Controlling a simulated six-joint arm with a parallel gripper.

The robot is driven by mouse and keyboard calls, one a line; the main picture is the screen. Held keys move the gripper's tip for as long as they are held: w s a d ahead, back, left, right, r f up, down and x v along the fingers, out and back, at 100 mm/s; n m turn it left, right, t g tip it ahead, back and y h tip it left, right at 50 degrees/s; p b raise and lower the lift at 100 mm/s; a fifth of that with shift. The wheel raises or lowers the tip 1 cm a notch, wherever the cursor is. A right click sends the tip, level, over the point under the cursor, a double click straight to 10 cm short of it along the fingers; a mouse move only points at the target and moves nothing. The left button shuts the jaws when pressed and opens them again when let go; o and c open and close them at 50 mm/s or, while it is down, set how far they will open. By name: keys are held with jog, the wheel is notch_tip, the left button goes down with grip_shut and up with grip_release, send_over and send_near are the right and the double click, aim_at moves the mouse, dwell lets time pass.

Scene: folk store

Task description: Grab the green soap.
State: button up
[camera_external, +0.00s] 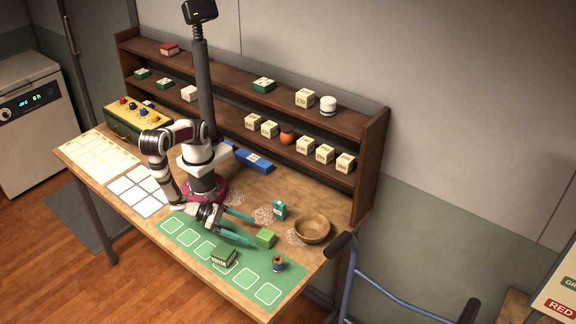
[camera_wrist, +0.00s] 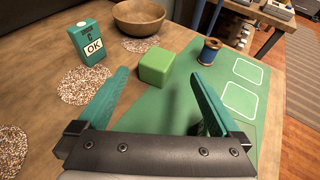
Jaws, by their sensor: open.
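The green soap is a plain light-green block (camera_external: 266,238) by the edge of the green mat (camera_external: 190,226). In the wrist view the green soap (camera_wrist: 156,66) lies ahead, centred between my fingertips. My gripper (camera_external: 253,233) is open, low over the mat, with its teal fingers pointing at the block. In the wrist view my gripper (camera_wrist: 159,75) has its fingers spread to either side, and nothing is held. The block appears just beyond the fingertips; I cannot tell whether either finger touches it.
A thread spool (camera_wrist: 208,51) stands to the right. A dark-green box (camera_external: 223,257) sits on the mat. A wooden shelf (camera_external: 372,165) runs along the back.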

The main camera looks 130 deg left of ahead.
aim_at(262, 233)
jog(key=x, duration=0.5)
jog(key=shift+w+a, duration=0.15)
jog(key=shift+a, duration=0.15)
jog(key=shift+r, duration=0.1)
grip_shut()
